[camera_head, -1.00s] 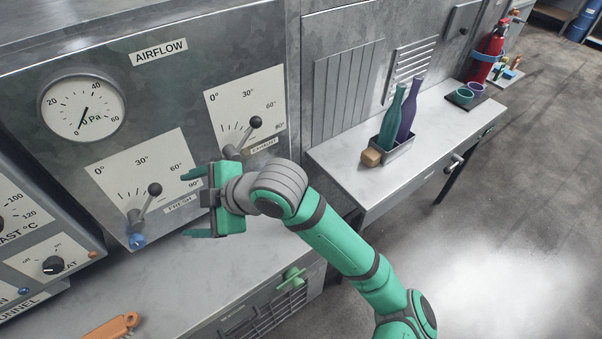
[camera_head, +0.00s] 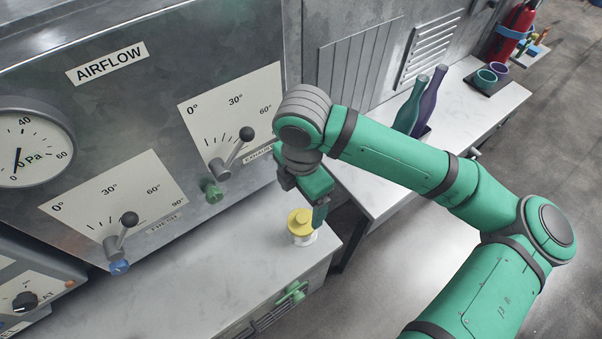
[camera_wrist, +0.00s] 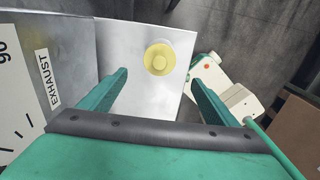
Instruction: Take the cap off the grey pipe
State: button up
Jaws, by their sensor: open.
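A yellow round cap (camera_head: 300,220) with a raised knob sits on top of a short, pale grey-white upright pipe (camera_head: 303,240) near the right end of the metal counter (camera_head: 190,295). In the wrist view the cap (camera_wrist: 159,58) is seen from above, ahead of and between the fingers, and hides nearly all of the pipe. My gripper (camera_wrist: 160,78) is open and empty, with one green finger on each side. In the head view my gripper (camera_head: 313,205) points down just above and beside the cap; one finger is partly hidden. No contact with the cap shows.
The airflow panel (camera_head: 120,100) with its exhaust lever (camera_head: 235,150) and green knob (camera_head: 213,191) stands close on the left. A side table (camera_head: 365,190) with bottles (camera_head: 425,105) is behind my arm. The counter left of the cap is clear.

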aim_at(302, 217)
jog(key=shift+w+d+f, duration=0.3)
jog(key=shift+w+f, duration=0.15)
jog(key=shift+w, duration=0.05)
jog(key=f, duration=0.8)
jog(key=shift+s+a+f, duration=0.25)
jog(key=shift+s+f, duration=0.05)
jog(key=shift+s, duration=0.05)
jog(key=shift+w+f, duration=0.1)
jog(key=shift+f, duration=0.55)
jog(key=c, duration=1)
jog(key=o, duration=0.4)
jog(key=shift+o, duration=0.2)
jog(key=shift+w, duration=0.1)
